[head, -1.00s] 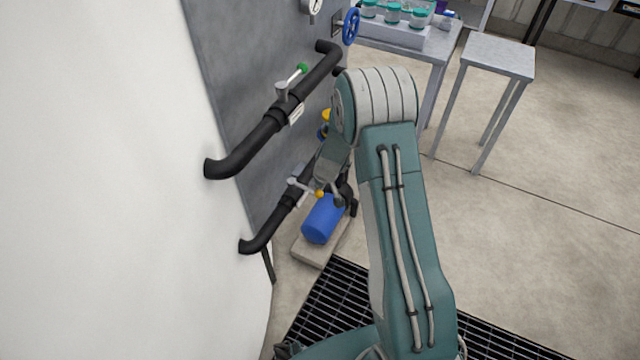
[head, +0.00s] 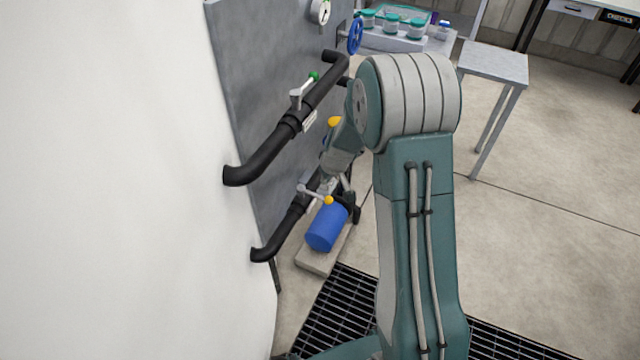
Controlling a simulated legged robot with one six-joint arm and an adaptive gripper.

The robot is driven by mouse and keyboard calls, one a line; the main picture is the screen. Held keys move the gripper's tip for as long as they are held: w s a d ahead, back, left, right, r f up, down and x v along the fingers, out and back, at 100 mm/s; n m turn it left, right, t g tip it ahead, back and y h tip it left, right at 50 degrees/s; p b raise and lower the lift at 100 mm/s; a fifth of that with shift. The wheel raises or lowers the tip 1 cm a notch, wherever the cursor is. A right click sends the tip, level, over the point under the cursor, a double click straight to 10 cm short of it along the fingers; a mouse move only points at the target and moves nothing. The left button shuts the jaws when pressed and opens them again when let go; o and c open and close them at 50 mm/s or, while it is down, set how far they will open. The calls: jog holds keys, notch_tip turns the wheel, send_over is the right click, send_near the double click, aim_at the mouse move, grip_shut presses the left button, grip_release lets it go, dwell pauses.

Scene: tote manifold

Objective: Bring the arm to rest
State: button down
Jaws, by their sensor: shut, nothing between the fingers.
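My arm's upper link stands right of the middle in the head view, with its large ribbed elbow joint at the top. The forearm folds down and left behind the elbow. My gripper (head: 331,186) is at its end, small and partly hidden, close to the lower black pipe (head: 282,229) and above the blue motor (head: 326,227). It is shut and empty. I cannot tell from this view whether it touches the pipe or the lower valve handle (head: 315,194).
A bench with jars (head: 391,22) and a small grey table (head: 495,64) stand behind. Open floor (head: 560,220) lies right.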

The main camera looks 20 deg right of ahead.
jog(key=s+a+r, duration=0.2)
jog(key=s+r, duration=0.4)
jog(key=r, duration=0.4)
jog(key=s+a+r, duration=0.2)
jog(key=s+r, duration=0.4)
jog(key=r, duration=0.4)
jog(key=s+r+m+t, duration=0.1)
jog(key=s+r, duration=0.2)
jog(key=s, duration=0.6)
jog(key=s+r+m, duration=0.1)
jog(key=s+r, duration=0.3)
jog(key=s, duration=0.5)
jog(key=shift+m+t+h, duration=0.3)
jog(key=shift+t+h, duration=0.1)
